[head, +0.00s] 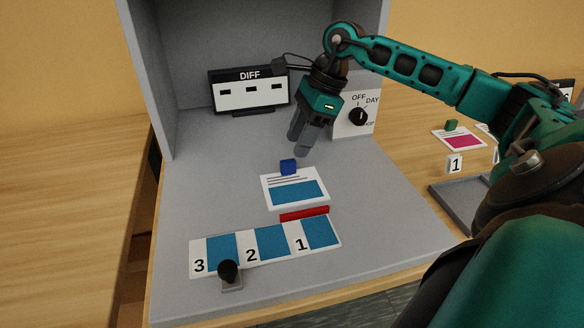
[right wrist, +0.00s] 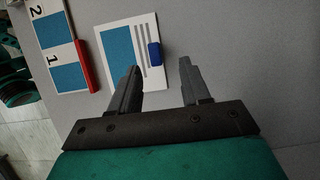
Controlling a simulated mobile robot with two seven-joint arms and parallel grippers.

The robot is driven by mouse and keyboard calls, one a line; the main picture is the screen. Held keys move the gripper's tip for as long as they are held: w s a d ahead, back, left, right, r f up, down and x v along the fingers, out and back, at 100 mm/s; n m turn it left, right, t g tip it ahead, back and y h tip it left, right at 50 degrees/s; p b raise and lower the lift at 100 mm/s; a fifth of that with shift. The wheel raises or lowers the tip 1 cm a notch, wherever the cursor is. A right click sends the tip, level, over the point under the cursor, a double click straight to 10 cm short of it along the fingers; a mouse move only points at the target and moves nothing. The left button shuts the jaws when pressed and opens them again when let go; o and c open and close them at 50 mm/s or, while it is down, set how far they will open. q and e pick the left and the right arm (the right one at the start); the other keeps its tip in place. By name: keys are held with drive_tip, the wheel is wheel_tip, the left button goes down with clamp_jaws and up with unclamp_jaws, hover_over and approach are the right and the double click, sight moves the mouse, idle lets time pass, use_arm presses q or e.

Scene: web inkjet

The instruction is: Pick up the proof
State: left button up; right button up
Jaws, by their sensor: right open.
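The proof appears to be the white card (head: 294,193) with dark text lines and a blue rectangle, lying flat on the grey booth floor. A small blue block (head: 288,167) sits at its far edge. In the right wrist view the card (right wrist: 116,48) and the blue block (right wrist: 154,54) lie beyond the fingertips. My right gripper (head: 300,142) is open and empty, pointing down above and just beyond the block; it also shows in the right wrist view (right wrist: 158,72). My left gripper is not in view.
A red bar (head: 304,214) lies between the card and a strip (head: 248,250) numbered 3, 2, 1. A black knob (head: 228,271) stands at the front. A DIFF panel (head: 249,92) and a dial box (head: 357,118) stand behind. A magenta card (head: 459,139) and grey tray (head: 457,207) are right.

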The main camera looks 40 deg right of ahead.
sight(289, 161)
drive_tip(key=x, duration=0.4)
drive_tip(key=shift+s+a+r, duration=0.1)
drive_tip(key=shift+s+a, duration=0.15)
drive_tip(key=shift+a, duration=0.05)
drive_tip(key=shift+w+a+f, duration=0.1)
drive_tip(key=shift+w+f, duration=0.05)
drive_tip(key=shift+f, duration=0.2)
drive_tip(key=shift+c, duration=0.4)
clamp_jaws()
